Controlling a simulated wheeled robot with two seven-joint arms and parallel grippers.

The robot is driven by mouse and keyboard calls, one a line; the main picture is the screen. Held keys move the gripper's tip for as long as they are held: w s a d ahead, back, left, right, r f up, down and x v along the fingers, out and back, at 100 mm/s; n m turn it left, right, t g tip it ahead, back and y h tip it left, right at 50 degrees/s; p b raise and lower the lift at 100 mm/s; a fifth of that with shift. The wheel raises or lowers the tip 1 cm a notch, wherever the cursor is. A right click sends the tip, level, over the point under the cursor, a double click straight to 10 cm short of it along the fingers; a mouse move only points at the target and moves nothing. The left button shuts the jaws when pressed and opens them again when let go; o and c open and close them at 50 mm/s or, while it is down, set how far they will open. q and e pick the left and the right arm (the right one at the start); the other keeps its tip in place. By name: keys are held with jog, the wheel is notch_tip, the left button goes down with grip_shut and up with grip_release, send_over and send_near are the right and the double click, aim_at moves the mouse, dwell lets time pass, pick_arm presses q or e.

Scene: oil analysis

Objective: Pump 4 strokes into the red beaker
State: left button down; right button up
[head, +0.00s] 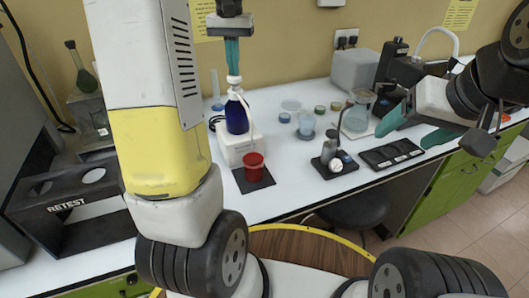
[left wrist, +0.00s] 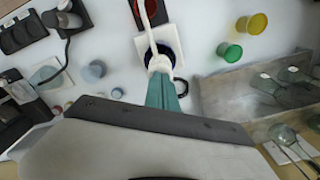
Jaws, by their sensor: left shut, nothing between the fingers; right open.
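The pump bottle (head: 236,117) is dark blue with a white pump head (head: 234,80) and stands on a white block. The red beaker (head: 253,168) stands on a black mat in front of it, and the white spout tube runs down towards it. My left gripper (head: 232,70) is shut and empty, pointing down right above the pump head. In the left wrist view its teal fingertips (left wrist: 161,78) meet the pump head (left wrist: 159,62); I cannot tell whether they press on it. The beaker (left wrist: 150,12) is partly cut off there. My right gripper (head: 418,128) is open and empty at the right.
The white block (head: 238,147) carries the bottle. A small gauge device (head: 332,158), a black tray (head: 391,154) and several small jars stand to the right. A black rack marked RETEST (head: 70,205) is at the left. A stool (head: 355,208) is below the bench edge.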

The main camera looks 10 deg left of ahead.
pick_arm(q)
jog(key=shift+f, duration=0.3)
jog(key=shift+r, duration=0.1)
jog(key=shift+r, duration=1.85)
jog(key=shift+f, duration=0.1)
jog(key=shift+f, duration=1.8)
jog(key=shift+r, duration=1.9)
